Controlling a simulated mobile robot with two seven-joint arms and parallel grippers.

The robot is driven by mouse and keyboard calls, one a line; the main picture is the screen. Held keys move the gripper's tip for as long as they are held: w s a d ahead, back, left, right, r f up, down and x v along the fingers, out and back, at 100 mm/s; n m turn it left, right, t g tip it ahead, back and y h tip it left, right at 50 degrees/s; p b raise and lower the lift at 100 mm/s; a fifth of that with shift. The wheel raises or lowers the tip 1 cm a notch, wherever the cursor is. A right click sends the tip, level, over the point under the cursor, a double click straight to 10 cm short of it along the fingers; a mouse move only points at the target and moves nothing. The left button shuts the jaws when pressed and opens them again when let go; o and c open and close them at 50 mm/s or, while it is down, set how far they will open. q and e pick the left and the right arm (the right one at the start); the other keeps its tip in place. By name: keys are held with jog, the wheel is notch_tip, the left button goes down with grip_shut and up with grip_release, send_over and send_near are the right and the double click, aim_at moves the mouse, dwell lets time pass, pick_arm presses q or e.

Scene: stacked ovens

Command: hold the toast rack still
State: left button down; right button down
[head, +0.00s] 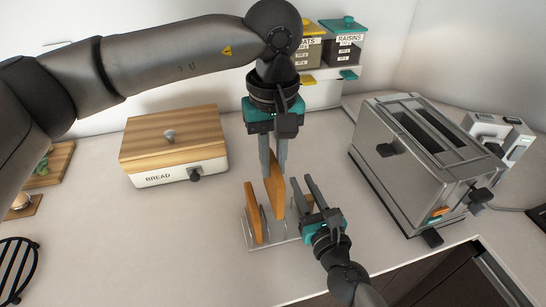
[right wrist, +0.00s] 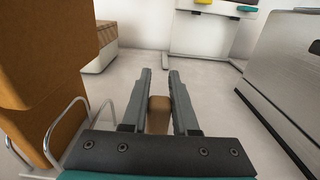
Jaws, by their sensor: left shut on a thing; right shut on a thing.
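The toast rack (head: 270,241), a low wire frame, stands on the counter in the head view. One brown toast slice (head: 253,212) stands upright in its left part. My left gripper (head: 273,165) points down and is shut on a second toast slice (head: 274,195), upright over or in the rack; its lower edge is hard to make out. My right gripper (head: 312,190) is low at the rack's right end. In the right wrist view its fingers close on a rounded tan knob (right wrist: 158,115), apparently the rack's handle. A wire loop (right wrist: 50,150) and a large toast slice (right wrist: 40,60) show on the left there.
A silver toaster (head: 385,175) stands to the right. A bread box (head: 175,150) with a wooden lid is at the left. Oats and raisins dispensers (head: 345,45) stand at the back. A dark opening lies below the counter's front right edge. The counter between bread box and rack is clear.

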aim_at(273, 190)
pick_arm(q)
jog(key=shift+f, duration=3.75)
jog(key=c, duration=0.8)
grip_release()
jog(key=shift+o, duration=0.2)
jog(key=shift+r, duration=0.1)
notch_tip(273, 190, up, 12)
jog(key=shift+f, duration=0.1)
